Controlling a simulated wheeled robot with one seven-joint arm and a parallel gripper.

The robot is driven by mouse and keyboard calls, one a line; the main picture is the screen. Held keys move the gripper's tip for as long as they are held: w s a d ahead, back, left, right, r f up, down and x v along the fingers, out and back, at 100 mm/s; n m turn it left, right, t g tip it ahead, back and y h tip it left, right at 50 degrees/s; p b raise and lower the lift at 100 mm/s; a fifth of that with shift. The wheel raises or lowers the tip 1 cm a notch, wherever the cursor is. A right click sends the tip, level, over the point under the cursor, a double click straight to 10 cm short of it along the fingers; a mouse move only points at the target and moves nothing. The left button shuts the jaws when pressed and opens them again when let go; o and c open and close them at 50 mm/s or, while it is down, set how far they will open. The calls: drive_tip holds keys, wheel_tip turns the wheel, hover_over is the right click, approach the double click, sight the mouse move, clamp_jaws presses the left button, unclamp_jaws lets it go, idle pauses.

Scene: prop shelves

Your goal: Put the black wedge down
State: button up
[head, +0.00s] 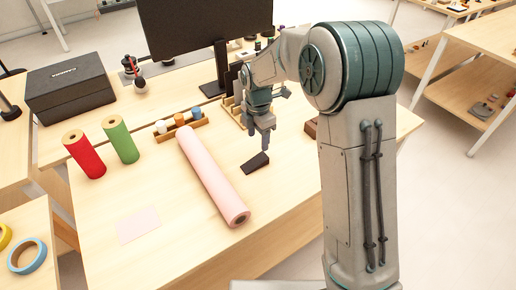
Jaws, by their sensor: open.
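The black wedge (256,162) lies on the light wooden table (180,245), to the right of the pink roll. My gripper (265,146) is just above the wedge, pointing down, with its jaws open. The fingertips are close to the wedge's upper edge; I cannot tell whether they touch it. My arm covers part of the table's right side.
A long pink roll (210,175) lies left of the wedge. Red (84,154) and green (120,139) rolls stand farther left, near a wooden rack (182,128) with small jars. A monitor (190,25) and black box (70,87) are behind. The front table is mostly clear.

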drive_tip(key=s+d+r+m+t, duration=0.2)
drive_tip(key=s+d+r+m, duration=0.8)
drive_tip(key=s+r+m, duration=0.15)
drive_tip(key=s+d+m, duration=0.3)
drive_tip(key=s+m, duration=0.3)
drive_tip(key=s, duration=0.1)
drive_tip(key=s+d+m+t, duration=0.1)
drive_tip(key=s+d+m, duration=0.1)
drive_tip(key=s+m, duration=0.5)
drive_tip(key=shift+d+f, duration=0.2)
drive_tip(key=shift+d, duration=0.2)
drive_tip(key=shift+m, duration=0.25)
